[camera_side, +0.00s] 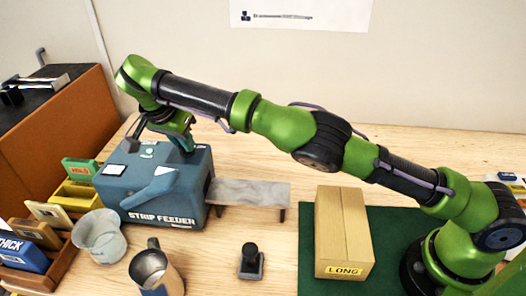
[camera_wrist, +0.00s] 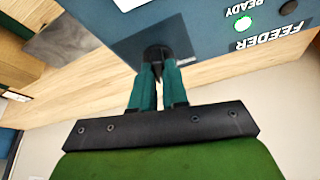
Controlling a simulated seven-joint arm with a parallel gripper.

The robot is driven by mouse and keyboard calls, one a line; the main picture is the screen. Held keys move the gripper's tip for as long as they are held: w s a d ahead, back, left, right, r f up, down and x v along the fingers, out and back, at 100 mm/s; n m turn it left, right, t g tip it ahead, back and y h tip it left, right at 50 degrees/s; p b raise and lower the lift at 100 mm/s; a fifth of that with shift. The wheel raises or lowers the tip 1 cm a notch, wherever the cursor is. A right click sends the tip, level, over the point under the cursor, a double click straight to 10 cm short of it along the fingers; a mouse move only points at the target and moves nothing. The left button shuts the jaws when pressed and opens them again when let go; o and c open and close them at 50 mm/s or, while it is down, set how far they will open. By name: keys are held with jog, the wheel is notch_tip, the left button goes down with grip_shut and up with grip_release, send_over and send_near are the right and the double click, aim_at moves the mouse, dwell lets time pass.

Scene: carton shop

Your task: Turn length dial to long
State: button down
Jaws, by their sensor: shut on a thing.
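The blue strip feeder (camera_side: 190,178) stands at the left of the table in the side view. Its face with a lit green READY light also shows in the wrist view (camera_wrist: 215,45). My gripper (camera_wrist: 157,66) is at the feeder, its teal fingers shut on a black knob (camera_wrist: 157,51), which I take to be the length dial. The knob sits on a dark square plate (camera_wrist: 180,38). The fingers hide part of the knob, and no pointer or setting marks can be read. In the side view my gripper (camera_side: 186,143) is above the feeder, and the knob is hidden.
A carton (camera_side: 342,228) labelled LONG lies on a green mat (camera_side: 300,262) at the right. A grey stand (camera_side: 250,192) adjoins the feeder. A metal pitcher (camera_side: 153,271), a pale cup (camera_side: 99,236) and a small black-knobbed block (camera_side: 251,263) stand in front. Bins line the left.

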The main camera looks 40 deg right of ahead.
dwell(0.5)
jog(key=c, duration=1.1)
grip_release()
jog(key=shift+c, duration=0.2)
jog(key=shift+s+n, duration=0.1)
jog(key=shift+n, duration=0.2)
